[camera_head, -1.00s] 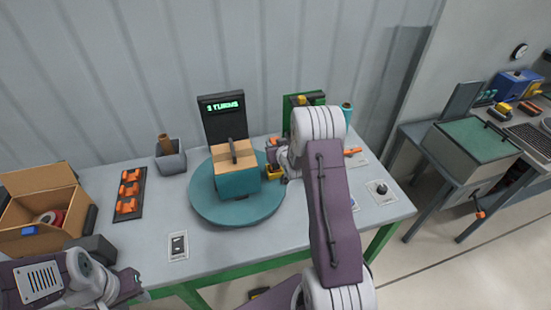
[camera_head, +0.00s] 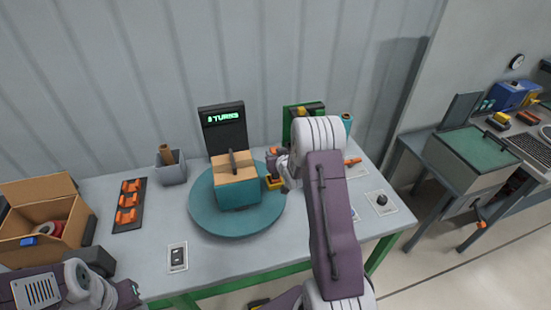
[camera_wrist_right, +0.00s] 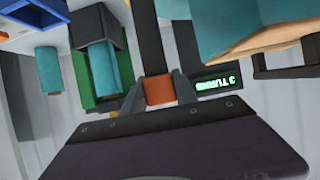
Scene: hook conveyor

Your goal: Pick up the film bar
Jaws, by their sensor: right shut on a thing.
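My right gripper (camera_head: 275,166) is beside the right edge of the turntable, near the green film stand. In the right wrist view its fingers (camera_wrist_right: 160,90) are shut on a small orange block (camera_wrist_right: 160,91). A dark bar (camera_wrist_right: 146,40) runs up from this block; I take them as the film bar, mostly hidden by my arm in the head view. A box (camera_head: 238,188) with teal film around its lower part sits on the teal turntable (camera_head: 212,216). My left gripper (camera_head: 130,293) is low at the left, empty, its jaws unclear.
The green stand (camera_wrist_right: 85,80) holds a teal roll (camera_wrist_right: 103,66); another teal roll (camera_head: 346,121) stands nearby. A TURNS display (camera_head: 223,128) is behind the turntable. An orange-clip rack (camera_head: 128,207), a grey cup (camera_head: 171,171) and an open carton (camera_head: 45,215) are at the left.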

